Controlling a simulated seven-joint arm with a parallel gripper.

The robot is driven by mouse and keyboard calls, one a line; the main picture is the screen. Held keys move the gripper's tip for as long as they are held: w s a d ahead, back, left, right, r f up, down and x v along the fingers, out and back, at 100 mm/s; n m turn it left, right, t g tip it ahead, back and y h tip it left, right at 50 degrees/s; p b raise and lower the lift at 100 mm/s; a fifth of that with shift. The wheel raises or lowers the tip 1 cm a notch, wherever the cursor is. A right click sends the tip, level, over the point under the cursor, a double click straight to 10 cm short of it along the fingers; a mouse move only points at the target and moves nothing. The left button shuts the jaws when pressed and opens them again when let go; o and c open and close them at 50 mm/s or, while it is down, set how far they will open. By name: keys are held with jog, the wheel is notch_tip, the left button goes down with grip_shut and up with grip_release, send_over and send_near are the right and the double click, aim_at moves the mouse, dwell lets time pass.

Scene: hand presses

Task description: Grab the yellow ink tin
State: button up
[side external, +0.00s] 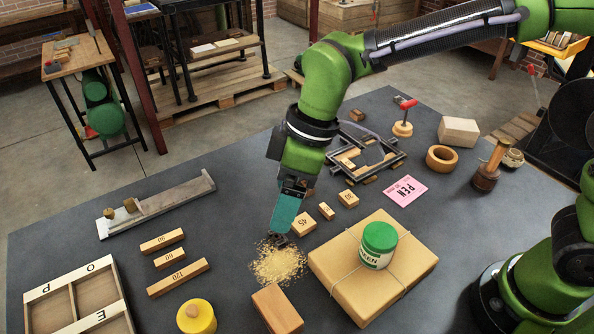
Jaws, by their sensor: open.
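The yellow ink tin (196,318) stands on the dark table at the bottom edge of the side external view, left of centre. It is a round yellow shape with a small tan spot on top, and its lower part is cut off by the frame. My gripper (279,238) points down above the sawdust pile, up and to the right of the tin, and apart from it. It is open, and nothing shows between its fingers. The finger gap is hard to see from this side.
A sawdust pile (278,263) lies below my gripper. A wooden block (277,309) stands right of the tin, and a parcel (335,262) bears a green tin (378,246). Numbered wooden bars (178,277) and a divided tray (38,308) lie left.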

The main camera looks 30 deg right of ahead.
aim_at(196, 316)
jog(key=a+f+n+g, duration=0.2)
jog(key=a+n, duration=0.9)
jog(key=a, duration=0.2)
jog(key=shift+y, duration=0.4)
jog(key=x, duration=1)
jog(key=shift+w+f, duration=0.25)
jog(key=shift+f, duration=0.05)
jog(key=shift+x, duration=2.85)
jog(key=shift+w, duration=0.15)
jog(key=c, duration=1.3)
